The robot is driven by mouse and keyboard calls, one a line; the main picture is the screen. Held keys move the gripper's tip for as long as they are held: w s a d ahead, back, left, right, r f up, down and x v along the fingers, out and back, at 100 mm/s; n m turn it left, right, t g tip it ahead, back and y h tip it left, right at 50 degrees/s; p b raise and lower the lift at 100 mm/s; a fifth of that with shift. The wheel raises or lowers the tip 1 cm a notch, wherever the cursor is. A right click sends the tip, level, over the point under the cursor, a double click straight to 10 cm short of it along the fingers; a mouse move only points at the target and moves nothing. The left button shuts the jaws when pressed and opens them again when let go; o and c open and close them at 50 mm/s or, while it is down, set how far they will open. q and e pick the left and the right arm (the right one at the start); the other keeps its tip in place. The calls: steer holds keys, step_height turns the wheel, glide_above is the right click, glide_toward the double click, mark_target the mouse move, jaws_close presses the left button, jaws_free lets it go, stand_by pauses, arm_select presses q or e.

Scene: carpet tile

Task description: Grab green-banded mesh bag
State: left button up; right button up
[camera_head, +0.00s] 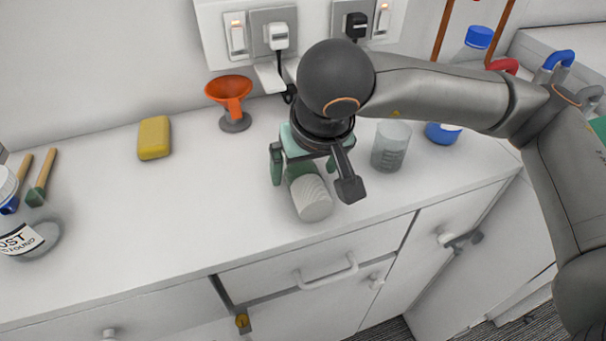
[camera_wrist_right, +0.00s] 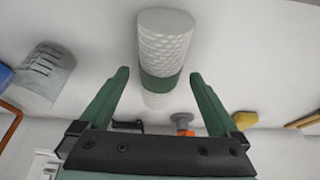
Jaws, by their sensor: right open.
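The gripper hides part of the bag in the head view. My left gripper is not in view.
A clear measuring beaker (camera_head: 390,147) stands close to the right of the gripper. An orange funnel (camera_head: 231,95) on a stand and a yellow sponge (camera_head: 154,138) are further left. The counter's front left is clear.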

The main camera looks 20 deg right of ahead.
steer(key=shift+x, duration=1.2)
steer(key=c, duration=1.4)
steer(key=shift+c, duration=0.2)
steer(key=shift+r, duration=0.1)
